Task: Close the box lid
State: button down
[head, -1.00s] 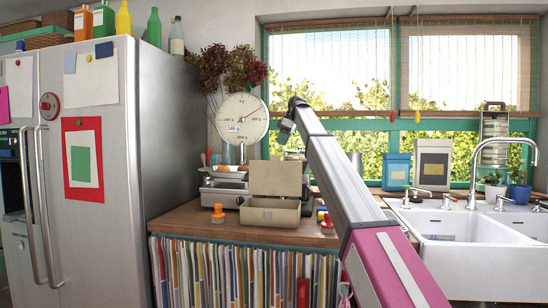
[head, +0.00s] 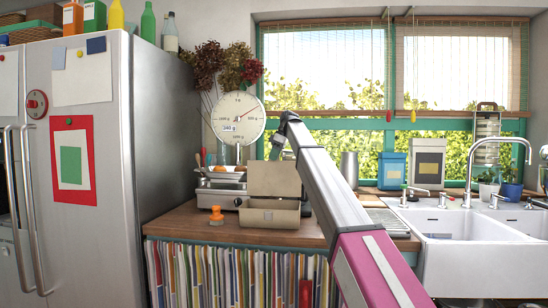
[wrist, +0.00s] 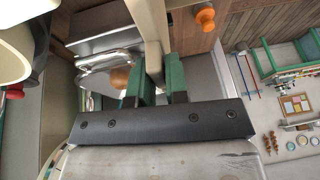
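The beige box (head: 268,214) stands on the wooden counter, its front facing me. Its lid (head: 273,178) stands open and upright at the back. My gripper (head: 275,155) points down at the lid's top edge; its fingertips are partly hidden there. In the wrist view, the green fingers of my gripper (wrist: 158,82) are a little apart, with a beige strip (wrist: 153,35) that looks like the lid's edge running between them. I cannot tell whether they press on it.
An orange-knobbed object (head: 216,216) stands left of the box. A dial scale (head: 238,120) and a silver appliance (head: 220,190) are behind and left. The sink (head: 450,225) is at the right, the fridge (head: 80,150) at the left. Counter in front of the box is clear.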

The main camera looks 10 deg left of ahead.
jog(key=shift+s, duration=0.15)
jog(key=shift+s+t, duration=0.3)
jog(key=shift+s, duration=0.25)
jog(key=s+f+n+t, duration=0.2)
jog(key=s+f+t, duration=0.2)
jog(key=s+t, duration=0.55)
jog(key=s+f+n+t+y, duration=0.1)
jog(key=s+f+t, duration=0.3)
jog(key=s+f, duration=0.4)
jog(key=shift+s+f+n+t+y, duration=0.2)
jog(key=shift+f+n+t+y, duration=0.15)
jog(key=shift+f, duration=2)
jog(key=shift+d, duration=0.1)
jog(key=c, duration=1.2)
grip_release()
jog(key=shift+o, duration=0.2)
